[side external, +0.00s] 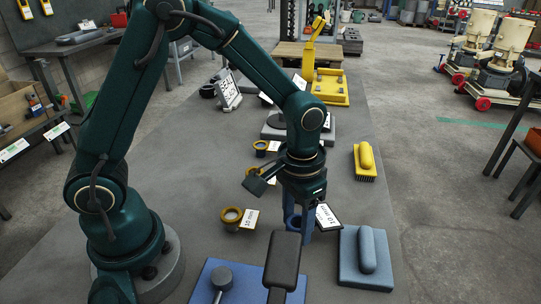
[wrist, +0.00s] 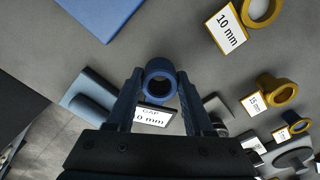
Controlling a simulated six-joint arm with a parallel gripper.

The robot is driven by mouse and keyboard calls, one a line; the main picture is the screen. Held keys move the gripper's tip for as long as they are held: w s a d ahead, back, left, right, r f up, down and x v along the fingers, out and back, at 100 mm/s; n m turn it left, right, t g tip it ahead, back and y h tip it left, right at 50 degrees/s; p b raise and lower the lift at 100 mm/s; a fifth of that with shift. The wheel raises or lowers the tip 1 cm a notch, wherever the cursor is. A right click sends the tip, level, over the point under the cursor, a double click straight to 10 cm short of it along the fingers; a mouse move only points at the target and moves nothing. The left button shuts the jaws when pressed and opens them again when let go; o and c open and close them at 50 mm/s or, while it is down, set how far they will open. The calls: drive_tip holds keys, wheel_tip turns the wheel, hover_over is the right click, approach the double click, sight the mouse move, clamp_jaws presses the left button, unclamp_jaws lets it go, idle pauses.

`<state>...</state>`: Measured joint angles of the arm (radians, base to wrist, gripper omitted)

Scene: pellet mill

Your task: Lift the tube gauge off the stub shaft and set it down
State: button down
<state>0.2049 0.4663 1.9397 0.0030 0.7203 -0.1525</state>
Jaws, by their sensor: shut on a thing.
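A short blue ring-shaped tube, which I take for the tube gauge (wrist: 159,80), sits between the fingertips of my gripper (wrist: 160,78) in the wrist view, with its open bore facing the camera. My gripper (side external: 301,222) is shut on it and points down over the grey table in the side view. There the blue tube (side external: 292,221) shows partly behind a finger. I cannot tell whether it touches the table. I cannot make out the stub shaft for certain in either view.
A white label card (side external: 327,217) stands right beside my gripper. A light blue handled block (side external: 366,260) is to its right, a blue plate (side external: 245,294) and a black upright handle (side external: 283,260) in front. A yellow brush (side external: 365,160) is behind.

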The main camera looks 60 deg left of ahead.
drive_tip(key=shift+f, duration=0.55)
drive_tip(key=shift+f, duration=0.15)
unclamp_jaws()
idle(0.6)
wheel_tip(320, 180, up, 9)
idle(1.6)
